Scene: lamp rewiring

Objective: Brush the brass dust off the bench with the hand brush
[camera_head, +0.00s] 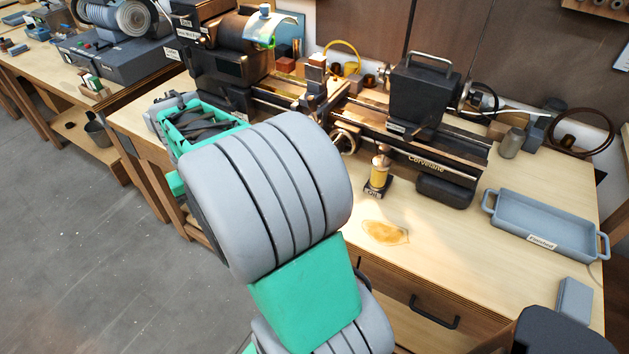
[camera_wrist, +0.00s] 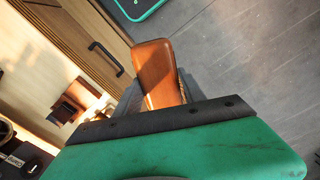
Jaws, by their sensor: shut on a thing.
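The brass dust (camera_head: 385,232) lies as a golden patch on the bare front part of the wooden bench (camera_head: 450,255), right of my arm in the head view. In the wrist view my gripper (camera_wrist: 155,95) is shut on a smooth brown wooden piece (camera_wrist: 153,65), which looks like the handle of the hand brush. Its bristles do not show clearly. The gripper is beside the bench front, with grey floor to the right. In the head view my arm hides the held piece, and I cannot make out the fingertips there.
A lathe (camera_head: 420,150) stands along the back of the bench. A small yellow can (camera_head: 378,172) stands just behind the dust. A blue-grey tray (camera_head: 515,224) and a grey block (camera_head: 574,298) are to the right. A drawer handle (camera_head: 434,312) sticks out below the bench edge.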

